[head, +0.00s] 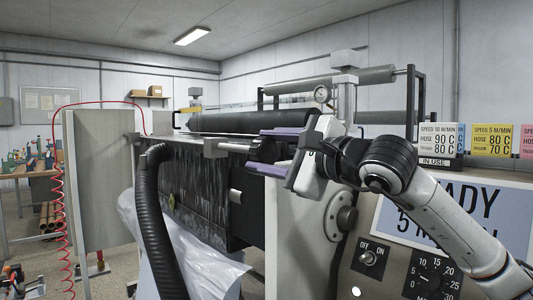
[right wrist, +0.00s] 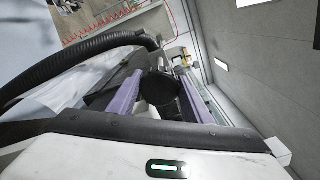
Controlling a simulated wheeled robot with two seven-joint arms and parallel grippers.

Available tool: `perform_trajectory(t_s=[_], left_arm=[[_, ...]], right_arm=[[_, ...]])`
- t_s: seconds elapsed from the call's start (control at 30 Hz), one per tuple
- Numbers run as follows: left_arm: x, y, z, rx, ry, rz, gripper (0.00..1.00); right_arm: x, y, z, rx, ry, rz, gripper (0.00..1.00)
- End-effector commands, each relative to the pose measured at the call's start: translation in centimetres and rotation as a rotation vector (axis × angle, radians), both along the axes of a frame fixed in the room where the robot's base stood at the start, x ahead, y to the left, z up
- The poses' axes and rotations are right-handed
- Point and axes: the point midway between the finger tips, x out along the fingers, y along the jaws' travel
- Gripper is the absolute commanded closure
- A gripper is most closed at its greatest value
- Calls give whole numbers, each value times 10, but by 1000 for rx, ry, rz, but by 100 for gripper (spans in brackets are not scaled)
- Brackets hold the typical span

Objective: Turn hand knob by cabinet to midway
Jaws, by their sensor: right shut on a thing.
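The black round hand knob (head: 264,150) sits at the near end of the coating machine, beside the pale cabinet (head: 290,225). My right gripper (head: 256,151) has its two purple fingers on either side of the knob and is shut on it. In the right wrist view the dark knob (right wrist: 159,91) shows between the purple fingers (right wrist: 158,100). The knob's turn angle cannot be read, as no mark on it shows. My left gripper is in neither view.
A control panel with an on/off switch (head: 368,257) and a dial (head: 433,271) stands beneath my right arm.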

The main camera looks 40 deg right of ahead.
Motion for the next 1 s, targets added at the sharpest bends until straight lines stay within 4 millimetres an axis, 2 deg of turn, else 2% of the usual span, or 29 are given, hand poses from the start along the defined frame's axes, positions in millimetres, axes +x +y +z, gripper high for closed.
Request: perform_trajectory(t_s=[0.5,0.7,1.0], left_arm=[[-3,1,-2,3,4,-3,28],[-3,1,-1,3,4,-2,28],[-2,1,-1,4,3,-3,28]], right_arm=[[0,1,-2,-457,-35,2,78],[0,1,-3,-576,-44,1,78],[0,1,-4,-666,-50,2,78]])
